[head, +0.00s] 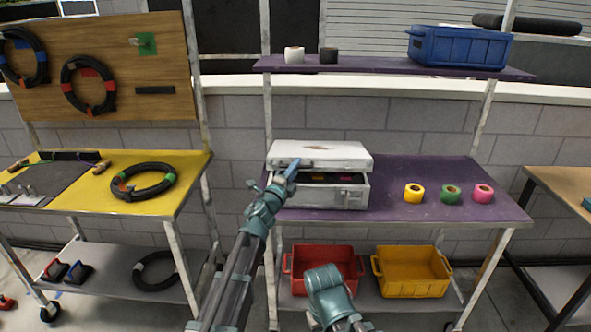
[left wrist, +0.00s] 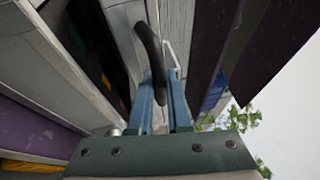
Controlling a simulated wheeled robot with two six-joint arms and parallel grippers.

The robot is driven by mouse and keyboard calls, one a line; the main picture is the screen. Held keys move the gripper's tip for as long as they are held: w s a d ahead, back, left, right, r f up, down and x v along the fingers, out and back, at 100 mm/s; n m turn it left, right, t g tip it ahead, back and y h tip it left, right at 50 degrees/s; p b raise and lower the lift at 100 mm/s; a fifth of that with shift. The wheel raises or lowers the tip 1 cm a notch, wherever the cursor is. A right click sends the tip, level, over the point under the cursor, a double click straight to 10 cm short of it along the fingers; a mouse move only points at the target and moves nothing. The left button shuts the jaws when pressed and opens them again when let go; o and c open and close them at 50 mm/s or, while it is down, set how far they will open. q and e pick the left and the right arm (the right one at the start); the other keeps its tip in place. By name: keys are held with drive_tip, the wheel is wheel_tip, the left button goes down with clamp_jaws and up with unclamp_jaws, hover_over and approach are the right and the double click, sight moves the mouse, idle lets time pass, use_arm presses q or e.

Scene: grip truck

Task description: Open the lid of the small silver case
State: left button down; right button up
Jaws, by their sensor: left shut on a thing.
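The small silver case (head: 335,193) stands on the purple tabletop. Its lid (head: 320,154) is raised part way, with a dark gap between lid and body where some red and yellow contents show. My left gripper (head: 293,168) is at the left part of the case's front. In the left wrist view its two blue fingers (left wrist: 160,105) are shut on the dark curved handle (left wrist: 150,48) of the case. The gripper hides part of the case front. A teal part of my right arm shows low in the head view; its fingertips do not show.
Yellow (head: 414,193), green (head: 451,194) and pink (head: 482,193) tape rolls lie right of the case on the purple table (head: 420,165). A shelf (head: 380,67) with a blue crate (head: 458,47) hangs above. Red (head: 297,265) and yellow (head: 412,272) bins stand below.

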use_arm(q)
drive_tip(key=w+r+p, duration=0.1)
drive_tip(key=r+p, duration=0.1)
drive_tip(key=r, duration=0.1)
drive_tip(key=w+r+p, duration=0.2)
drive_tip(key=r+p, duration=0.1)
drive_tip(key=w+r+p, duration=0.2)
drive_tip(key=r+p, duration=0.1)
drive_tip(key=shift+r, duration=0.25)
drive_tip(key=shift+w+r+p, duration=0.45)
drive_tip(key=shift+w+p, duration=0.05)
drive_tip(key=shift+p, duration=0.05)
drive_tip(key=c, duration=1.1)
unclamp_jaws()
drive_tip(key=shift+s, duration=0.1)
